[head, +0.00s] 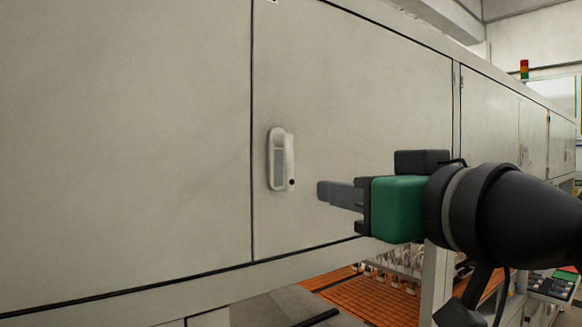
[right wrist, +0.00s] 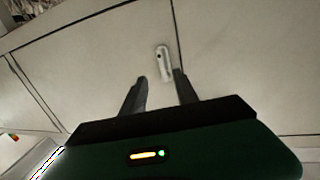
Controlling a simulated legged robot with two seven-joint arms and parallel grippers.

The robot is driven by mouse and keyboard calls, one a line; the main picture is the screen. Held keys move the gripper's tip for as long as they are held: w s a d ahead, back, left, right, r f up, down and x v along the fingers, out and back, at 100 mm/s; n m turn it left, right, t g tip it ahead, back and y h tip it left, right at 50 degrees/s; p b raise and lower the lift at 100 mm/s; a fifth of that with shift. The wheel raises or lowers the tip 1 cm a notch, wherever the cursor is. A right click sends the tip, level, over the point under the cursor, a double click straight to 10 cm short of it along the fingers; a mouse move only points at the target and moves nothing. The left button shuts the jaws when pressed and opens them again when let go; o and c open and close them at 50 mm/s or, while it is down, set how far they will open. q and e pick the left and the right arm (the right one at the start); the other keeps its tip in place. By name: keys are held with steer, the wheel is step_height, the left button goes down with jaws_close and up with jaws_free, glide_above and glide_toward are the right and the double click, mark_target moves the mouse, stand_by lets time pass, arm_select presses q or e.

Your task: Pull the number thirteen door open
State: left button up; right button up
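A pale grey cabinet door (head: 370,90) shows shut in the head view, with a white, upright recessed handle (head: 281,160) near its left edge. No number is readable on it. My right gripper (head: 323,191) is just right of the handle and slightly lower, apart from it in the picture. In the right wrist view, the gripper (right wrist: 160,79) has its two dark fingers spread. The handle (right wrist: 162,62) appears between and beyond the fingertips there, close to one finger. I cannot tell whether they touch. My left gripper is not in view.
Another flat panel (head: 120,130) stands left of the door, and more cabinet doors (head: 488,115) run off to the right. Below is an open space with an orange slatted surface (head: 365,300). A signal light (head: 524,69) stands far back at the right.

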step_height(320, 180, up, 3)
steer(key=s+p, duration=0.1)
steer(key=p, duration=1)
glide_toward(291, 170)
steer(key=x, duration=0.1)
steer(key=p+x, duration=0.1)
steer(key=x, duration=0.3)
steer(key=shift+w+a+r, duration=0.2)
steer(key=shift+a+r, duration=0.05)
steer(key=shift+r, duration=0.05)
steer(key=x, duration=0.5)
steer(key=shift+d+f+p, duration=0.2)
steer(key=shift+f+p, duration=0.15)
steer(key=shift+f, duration=0.05)
steer(key=shift+s+d+r, duration=0.1)
steer(key=shift+s, duration=0.2)
steer(key=shift+c, duration=0.2)
steer(key=shift+s+r, duration=0.1)
steer(key=shift+s, duration=0.15)
steer(key=shift+c, duration=1.2)
steer(key=shift+s+d, duration=0.15)
steer(key=c, duration=0.5)
jaws_close()
